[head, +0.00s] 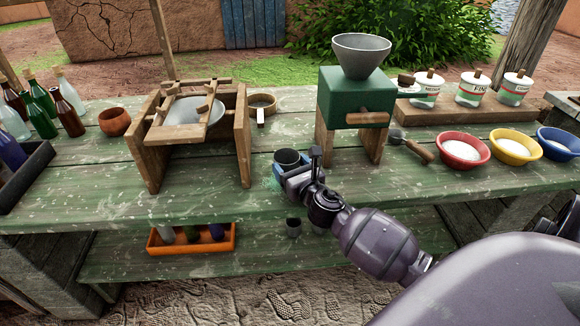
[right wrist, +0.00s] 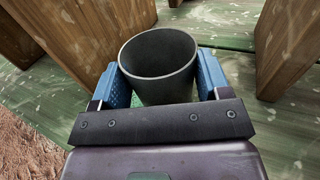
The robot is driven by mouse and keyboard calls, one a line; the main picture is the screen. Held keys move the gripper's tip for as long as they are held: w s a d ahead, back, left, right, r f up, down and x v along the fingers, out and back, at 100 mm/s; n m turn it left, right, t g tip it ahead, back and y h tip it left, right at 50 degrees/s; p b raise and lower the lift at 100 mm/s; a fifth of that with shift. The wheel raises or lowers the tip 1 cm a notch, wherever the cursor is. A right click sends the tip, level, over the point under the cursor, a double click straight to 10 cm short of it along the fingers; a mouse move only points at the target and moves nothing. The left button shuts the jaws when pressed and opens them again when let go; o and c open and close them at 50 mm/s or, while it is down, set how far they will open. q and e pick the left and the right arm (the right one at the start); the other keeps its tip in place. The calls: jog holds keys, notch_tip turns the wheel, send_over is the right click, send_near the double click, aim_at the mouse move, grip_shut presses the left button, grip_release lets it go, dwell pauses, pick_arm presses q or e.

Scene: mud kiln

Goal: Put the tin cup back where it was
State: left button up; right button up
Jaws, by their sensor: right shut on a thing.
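The tin cup (head: 287,157) is a dark grey, open-topped cup near the front edge of the green table (head: 90,205). It stands between the wooden frame on the left and the green grinder on the right. My right gripper (head: 284,172) is shut on the cup from the front. In the right wrist view, the blue fingers (right wrist: 165,88) press the sides of the cup (right wrist: 158,55), which looks upright and empty. I cannot tell whether its base touches the tabletop. My left gripper is not in view.
A wooden frame (head: 243,140) holding a pale bowl stands left of the cup. A green grinder (head: 345,95) on wooden legs stands to the right.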

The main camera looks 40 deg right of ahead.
jog(key=shift+f, duration=0.25)
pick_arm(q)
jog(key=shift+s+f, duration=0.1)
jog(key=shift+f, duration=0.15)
pick_arm(e)
jog(key=o, duration=0.9)
jog(key=shift+r, duration=0.1)
jog(key=shift+c, duration=0.2)
jog(key=shift+r, duration=0.1)
jog(key=shift+s, duration=0.2)
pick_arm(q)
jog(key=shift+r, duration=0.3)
pick_arm(e)
jog(key=s+a, duration=0.2)
jog(key=s, duration=0.9)
jog(key=shift+s, duration=0.25)
